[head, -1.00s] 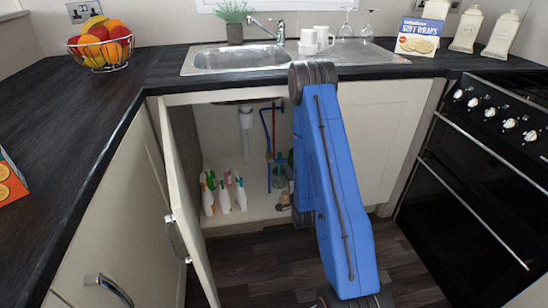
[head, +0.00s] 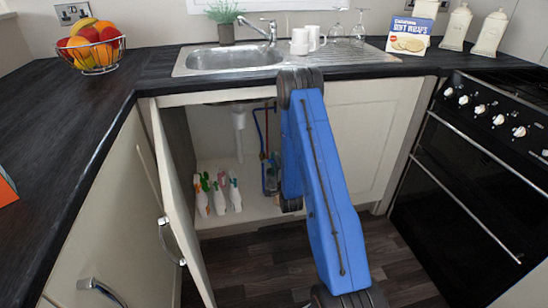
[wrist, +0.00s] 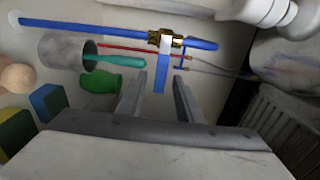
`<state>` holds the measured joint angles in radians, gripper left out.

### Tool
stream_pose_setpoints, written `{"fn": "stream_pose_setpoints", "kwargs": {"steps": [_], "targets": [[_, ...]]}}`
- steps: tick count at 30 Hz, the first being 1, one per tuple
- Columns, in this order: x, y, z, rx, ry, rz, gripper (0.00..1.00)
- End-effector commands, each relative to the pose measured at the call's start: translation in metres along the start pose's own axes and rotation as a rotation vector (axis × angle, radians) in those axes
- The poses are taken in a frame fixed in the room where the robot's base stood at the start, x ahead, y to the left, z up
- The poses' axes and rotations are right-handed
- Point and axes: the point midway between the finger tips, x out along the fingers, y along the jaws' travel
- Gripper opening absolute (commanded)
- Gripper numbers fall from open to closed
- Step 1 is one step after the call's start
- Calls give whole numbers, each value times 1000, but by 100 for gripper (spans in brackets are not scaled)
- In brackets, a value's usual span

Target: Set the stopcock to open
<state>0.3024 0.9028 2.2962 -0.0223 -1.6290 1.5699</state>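The stopcock (wrist: 166,40) shows in the wrist view as a brass fitting on a blue pipe (wrist: 85,27). A white piece lies across it. A flat blue piece (wrist: 160,79), which looks like its lever, stands out crosswise to the pipe. My gripper (wrist: 160,76) is open, its two fingers apart on either side of the blue piece's free end in the picture. I cannot tell whether they touch it. In the head view the blue pipe (head: 259,127) shows inside the open cupboard, while my arm hides the gripper and the stopcock.
A grey cup (wrist: 62,52) with a teal-handled tool, a green bottle (wrist: 98,81) and sponges (wrist: 47,102) are near the gripper. A white drain pipe (wrist: 255,10) runs close by. Spray bottles (head: 218,196) stand on the cupboard floor. The open door (head: 171,210) is at left.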

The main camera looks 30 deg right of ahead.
Motion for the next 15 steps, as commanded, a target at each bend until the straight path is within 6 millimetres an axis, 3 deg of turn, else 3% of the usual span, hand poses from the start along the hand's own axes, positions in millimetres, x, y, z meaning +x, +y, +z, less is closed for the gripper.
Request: {"fn": "stream_pose_setpoints", "kwargs": {"steps": [6,15], "targets": [[38,0,0,0,0,-1,33],[65,0,0,0,0,1,33]]}}
